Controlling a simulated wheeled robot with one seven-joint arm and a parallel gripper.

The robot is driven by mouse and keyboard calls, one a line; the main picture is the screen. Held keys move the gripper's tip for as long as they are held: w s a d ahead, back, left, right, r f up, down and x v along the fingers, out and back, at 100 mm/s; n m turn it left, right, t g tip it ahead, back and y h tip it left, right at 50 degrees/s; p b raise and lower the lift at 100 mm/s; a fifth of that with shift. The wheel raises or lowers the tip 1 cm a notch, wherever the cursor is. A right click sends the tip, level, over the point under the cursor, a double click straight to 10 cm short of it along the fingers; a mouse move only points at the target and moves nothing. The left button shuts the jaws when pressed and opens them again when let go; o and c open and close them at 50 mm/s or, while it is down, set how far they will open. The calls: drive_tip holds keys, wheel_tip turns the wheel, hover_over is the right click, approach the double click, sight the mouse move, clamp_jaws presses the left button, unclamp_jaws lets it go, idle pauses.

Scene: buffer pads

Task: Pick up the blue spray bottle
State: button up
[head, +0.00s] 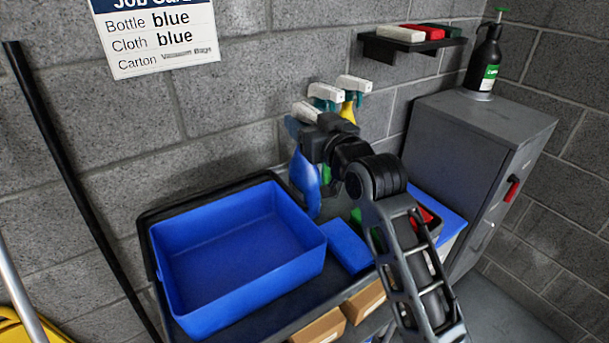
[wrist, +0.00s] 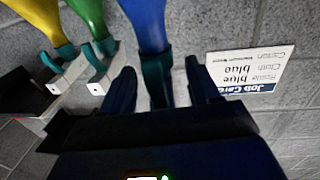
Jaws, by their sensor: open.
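The blue spray bottle (head: 305,182) stands upright at the back of the cart, against the wall. In the wrist view its blue body (wrist: 145,22) and teal neck (wrist: 156,75) show between the two fingers of my gripper (wrist: 163,82). My gripper is open, with one finger on each side of the neck; I cannot tell whether either touches it. In the head view my gripper (head: 303,137) is at the bottle's upper part and hides some of it.
A yellow spray bottle (wrist: 38,18) and a green one (wrist: 90,18) stand close beside it. A blue bin (head: 240,258) fills the cart's left side. A grey cabinet (head: 470,125) and a wall shelf (head: 412,42) are at right. A job card (head: 158,38) hangs on the wall.

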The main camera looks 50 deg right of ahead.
clamp_jaws()
idle(0.4)
idle(0.8)
drive_tip(key=shift+r, duration=0.1)
